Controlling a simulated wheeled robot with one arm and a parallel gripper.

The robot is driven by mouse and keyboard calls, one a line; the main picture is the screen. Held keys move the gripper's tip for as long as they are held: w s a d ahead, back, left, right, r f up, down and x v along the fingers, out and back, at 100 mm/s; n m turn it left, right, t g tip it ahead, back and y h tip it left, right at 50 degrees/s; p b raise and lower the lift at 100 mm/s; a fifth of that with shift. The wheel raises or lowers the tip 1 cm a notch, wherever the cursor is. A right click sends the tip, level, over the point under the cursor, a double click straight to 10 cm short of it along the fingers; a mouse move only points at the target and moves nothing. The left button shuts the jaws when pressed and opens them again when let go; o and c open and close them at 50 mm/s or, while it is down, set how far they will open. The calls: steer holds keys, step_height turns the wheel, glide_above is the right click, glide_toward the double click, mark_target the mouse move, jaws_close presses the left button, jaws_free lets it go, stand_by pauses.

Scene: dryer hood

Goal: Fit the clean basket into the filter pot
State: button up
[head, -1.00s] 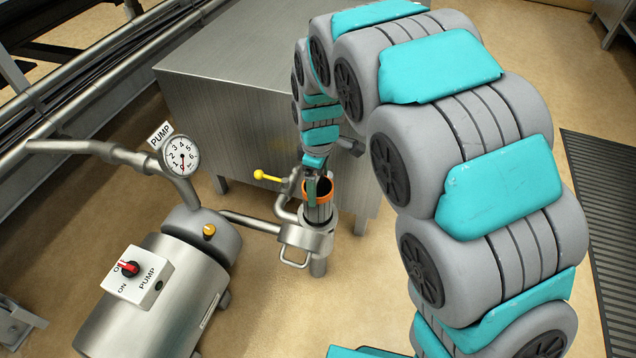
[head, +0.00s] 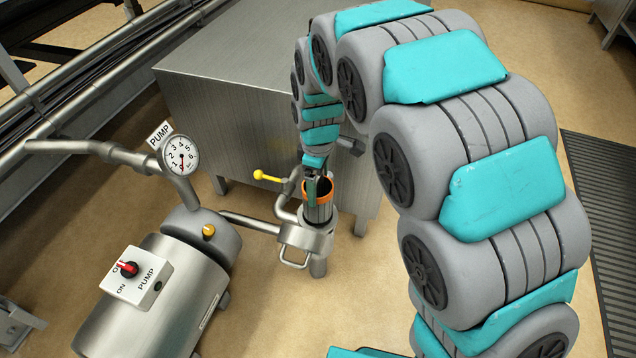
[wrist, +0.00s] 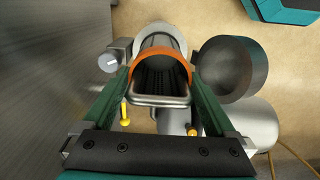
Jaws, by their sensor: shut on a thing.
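The basket has an orange rim (head: 328,198) and a dark, slotted inside. It stands upright at the filter pot (head: 306,239), with its rim and upper body above the pot's mouth. I cannot tell how deep its lower end sits. My gripper (head: 312,183) is at the basket's rim, shut on the basket. In the wrist view my gripper's green fingers (wrist: 158,80) lie on both sides of the basket (wrist: 162,54), with a wire loop (wrist: 160,100) between them. The pot's pale rim (wrist: 172,28) shows beyond the orange rim.
A steel cabinet (head: 235,95) stands close behind the pot. A yellow-ended lever (head: 266,177) sticks out left of it. The pump (head: 150,300) and its gauge (head: 181,156) are at left. A dark round metal cylinder (wrist: 235,70) is beside the basket in the wrist view.

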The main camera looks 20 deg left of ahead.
mark_target(318, 207)
steer(key=shift+f+b, duration=1.6)
steer(key=shift+f, duration=3.2)
steer(key=o, duration=1)
steer(key=shift+r, duration=0.1)
step_height(318, 207, up, 8)
steer(key=shift+f, duration=0.1)
